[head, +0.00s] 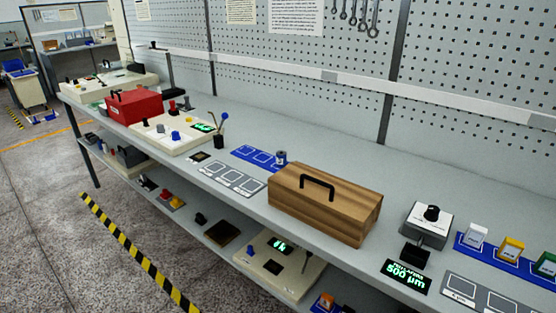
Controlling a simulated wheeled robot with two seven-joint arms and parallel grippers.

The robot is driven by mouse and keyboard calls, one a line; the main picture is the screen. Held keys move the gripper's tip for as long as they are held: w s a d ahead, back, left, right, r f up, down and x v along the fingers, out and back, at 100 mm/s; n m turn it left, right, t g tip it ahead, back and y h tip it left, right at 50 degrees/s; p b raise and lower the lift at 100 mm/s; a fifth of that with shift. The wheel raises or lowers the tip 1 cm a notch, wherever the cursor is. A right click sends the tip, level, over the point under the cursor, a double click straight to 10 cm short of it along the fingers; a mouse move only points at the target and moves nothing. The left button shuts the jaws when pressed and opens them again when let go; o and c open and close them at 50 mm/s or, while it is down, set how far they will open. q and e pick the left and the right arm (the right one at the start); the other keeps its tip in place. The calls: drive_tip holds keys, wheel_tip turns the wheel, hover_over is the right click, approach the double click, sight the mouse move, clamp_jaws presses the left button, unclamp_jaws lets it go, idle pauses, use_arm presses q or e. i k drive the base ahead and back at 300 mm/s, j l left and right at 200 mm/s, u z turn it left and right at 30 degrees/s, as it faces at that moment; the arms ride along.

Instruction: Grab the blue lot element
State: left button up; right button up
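Several blue things could be the blue lot element, and I cannot tell which one it is. A small dark blue cylinder (281,157) stands at the end of a blue mat (246,153), behind the wooden toolbox. A small blue piece (175,135) is on a pale board at the left. Neither of my grippers is in view.
A wooden toolbox (325,205) with a black handle stands mid-bench. Right of it are a grey box with a black knob (427,222) and a green-lit display (407,277). A red toolbox (133,105) is at the left. The lower shelf holds more items.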

sight(280, 155)
drive_tip(key=i+j+z, duration=0.6)
drive_tip(key=i+j, duration=0.15)
